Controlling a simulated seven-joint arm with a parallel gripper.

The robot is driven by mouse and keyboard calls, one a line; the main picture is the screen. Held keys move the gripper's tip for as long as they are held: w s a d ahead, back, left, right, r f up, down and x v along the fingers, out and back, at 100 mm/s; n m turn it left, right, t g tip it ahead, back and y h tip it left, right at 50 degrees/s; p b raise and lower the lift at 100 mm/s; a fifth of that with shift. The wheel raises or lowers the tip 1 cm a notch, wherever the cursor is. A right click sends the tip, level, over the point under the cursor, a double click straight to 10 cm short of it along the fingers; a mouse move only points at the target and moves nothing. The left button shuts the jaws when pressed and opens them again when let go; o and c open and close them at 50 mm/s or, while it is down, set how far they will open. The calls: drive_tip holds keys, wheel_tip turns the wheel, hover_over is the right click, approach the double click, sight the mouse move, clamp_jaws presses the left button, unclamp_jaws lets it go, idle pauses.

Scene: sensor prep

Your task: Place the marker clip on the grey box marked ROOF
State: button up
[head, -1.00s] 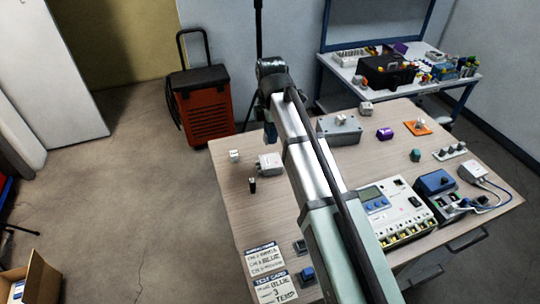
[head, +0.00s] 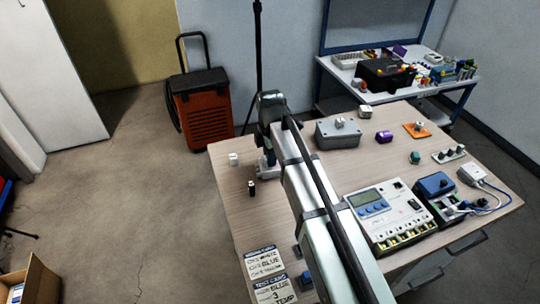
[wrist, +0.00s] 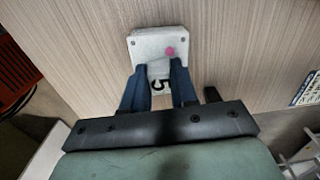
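My gripper (head: 267,163) is low at the table's left side. In the wrist view its two blue fingers (wrist: 159,66) stand on either side of a small white piece (wrist: 158,72) marked 5, which may be the marker clip. The piece is at the near side of a pale grey box (wrist: 158,42) with a pink dot. The fingers look close to the piece, but I cannot tell whether they grip it. A larger grey box (head: 325,136) stands farther back with a white piece (head: 340,123) on top. I cannot read ROOF on either box.
A purple piece (head: 383,137), an orange plate (head: 417,131) and a grey controller (head: 388,214) are to the right. Cards (head: 264,262) lie at the front.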

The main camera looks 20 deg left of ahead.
drive_tip(key=o, duration=0.5)
drive_tip(key=shift+r, duration=0.1)
wheel_tip(320, 180, up, 12)
drive_tip(key=shift+f, duration=0.1)
idle(0.4)
